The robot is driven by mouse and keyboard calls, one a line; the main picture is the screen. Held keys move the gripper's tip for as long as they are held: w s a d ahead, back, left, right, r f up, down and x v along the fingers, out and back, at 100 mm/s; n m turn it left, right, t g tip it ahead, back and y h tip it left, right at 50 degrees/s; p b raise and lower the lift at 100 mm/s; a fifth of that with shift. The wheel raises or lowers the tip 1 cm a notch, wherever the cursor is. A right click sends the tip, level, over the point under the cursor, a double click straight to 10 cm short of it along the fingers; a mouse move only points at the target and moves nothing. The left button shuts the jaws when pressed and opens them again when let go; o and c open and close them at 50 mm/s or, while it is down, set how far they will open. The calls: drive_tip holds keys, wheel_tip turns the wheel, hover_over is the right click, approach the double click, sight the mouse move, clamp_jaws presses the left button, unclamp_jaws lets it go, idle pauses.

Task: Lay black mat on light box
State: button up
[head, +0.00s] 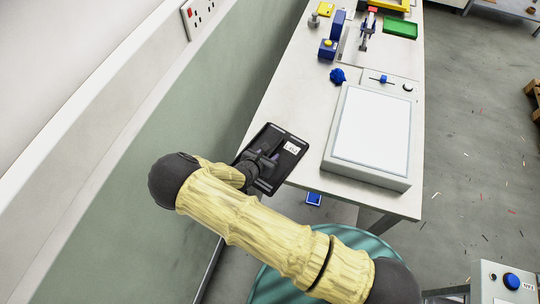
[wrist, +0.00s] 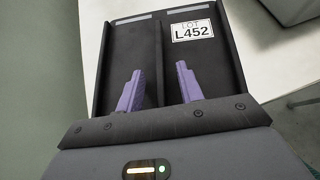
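The black mat (head: 291,139) looks like a shallow black tray with a raised rim, a ridge down its middle and a white label. It is at the table's near left corner, partly beyond the edge; I cannot tell whether it rests on the top. In the wrist view the mat (wrist: 215,70) shows its label, "LOT L452". My gripper (wrist: 159,68) has its two purple fingers spread over the mat, one each side of the ridge, with gaps showing. My gripper (head: 262,158) partly hides the mat in the head view. The light box (head: 372,125), with a bare white panel, stands right of the mat.
The table (head: 300,85) has a clear strip left of the light box. A small blue object (head: 338,76) and a control panel (head: 385,80) lie behind the box. A green tray (head: 400,28) and a yellow bin (head: 390,4) are farther back. A green wall (head: 180,130) runs along the left.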

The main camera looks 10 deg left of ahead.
drive_tip(key=shift+c, duration=0.5)
clamp_jaws()
drive_tip(key=shift+r, duration=0.2)
wheel_tip(320, 180, up, 10)
drive_tip(key=b, duration=0.2)
drive_tip(key=shift+f+b, duration=0.15)
drive_tip(key=shift+b, duration=0.25)
